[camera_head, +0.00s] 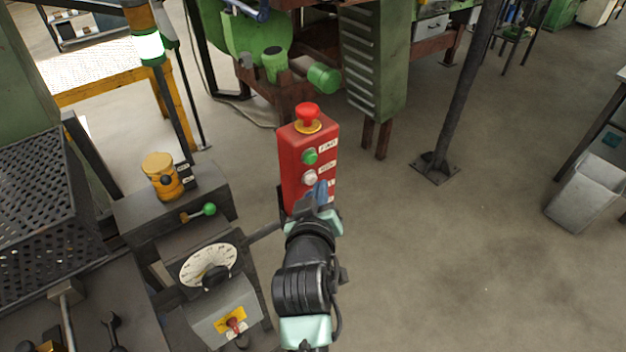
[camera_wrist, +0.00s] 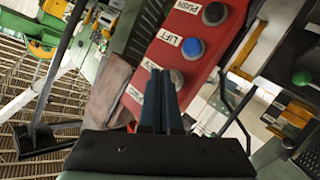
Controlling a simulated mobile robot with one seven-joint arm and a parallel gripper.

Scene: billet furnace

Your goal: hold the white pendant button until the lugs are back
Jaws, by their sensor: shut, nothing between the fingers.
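The red pendant box (camera_head: 292,165) stands upright at the middle of the head view and shows tilted in the wrist view (camera_wrist: 212,65). In the wrist view the fingertips (camera_wrist: 160,78) lie below the blue LIFT button, beside another pale button (camera_wrist: 176,78). I cannot tell whether they touch. I cannot make out the lugs.
A red mushroom button (camera_head: 307,113) tops the pendant. A console with a dial (camera_head: 209,266) and a green-knobbed lever (camera_head: 208,209) stands close on the left. A lamp post shows a lit green-white band (camera_head: 149,47). The floor to the right (camera_head: 450,260) is open.

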